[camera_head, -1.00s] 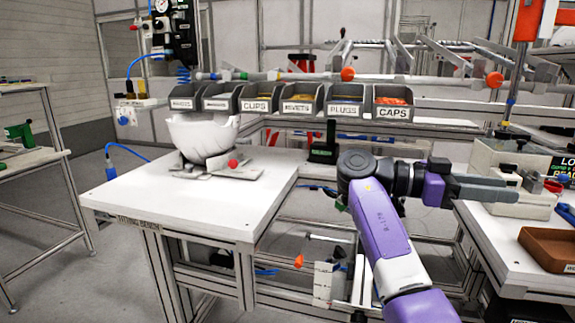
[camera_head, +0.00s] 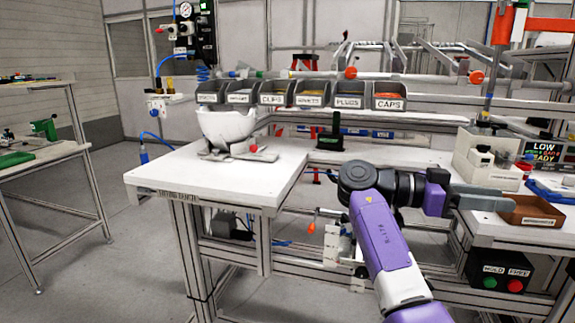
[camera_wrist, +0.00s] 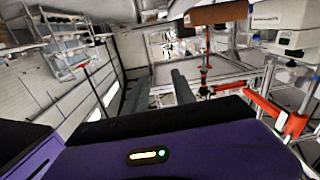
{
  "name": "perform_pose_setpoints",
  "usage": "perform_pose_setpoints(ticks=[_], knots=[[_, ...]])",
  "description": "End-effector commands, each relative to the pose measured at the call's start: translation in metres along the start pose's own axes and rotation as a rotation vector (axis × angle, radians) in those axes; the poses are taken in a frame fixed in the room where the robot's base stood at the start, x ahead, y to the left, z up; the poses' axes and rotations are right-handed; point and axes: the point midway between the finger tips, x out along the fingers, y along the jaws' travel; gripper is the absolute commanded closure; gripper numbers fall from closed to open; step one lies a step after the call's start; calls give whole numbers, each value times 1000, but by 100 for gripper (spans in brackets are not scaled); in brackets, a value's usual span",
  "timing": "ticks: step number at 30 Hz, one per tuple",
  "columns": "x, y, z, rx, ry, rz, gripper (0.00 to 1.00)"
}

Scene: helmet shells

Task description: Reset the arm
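My arm reaches out to the right across the head view, bent at its black elbow joint. My gripper (camera_head: 512,197) points right, with its grey fingers near the brown tray in the picture; I cannot tell its height above the bench. The wrist view shows the two grey fingers (camera_wrist: 160,88) apart with nothing between them, so it is open and empty. A white helmet shell (camera_head: 226,127) sits on a fixture on the fitting bench (camera_head: 200,179), well to the left of my gripper.
A brown tray (camera_head: 533,222) and a white box unit (camera_head: 487,158) stand on the right bench. A box with green and red buttons (camera_head: 503,272) hangs below. Labelled bins (camera_head: 310,93) line the back rail. Floor (camera_head: 80,255) is clear at the left.

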Motion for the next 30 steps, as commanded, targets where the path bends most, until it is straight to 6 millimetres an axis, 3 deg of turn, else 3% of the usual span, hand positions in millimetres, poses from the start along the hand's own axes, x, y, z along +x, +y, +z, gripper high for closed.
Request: perform_pose_setpoints(ticks=[8, 14, 17, 23, 30], knots=[[4, -14, 48, -95, -8, -101, 68], [6, -25, 103, -200, -21, -216, 68], [7, -29, 141, -268, -29, -293, 68], [6, -26, 251, -445, -61, -525, 68], [-6, 11, 376, -614, -108, -824, 68]])
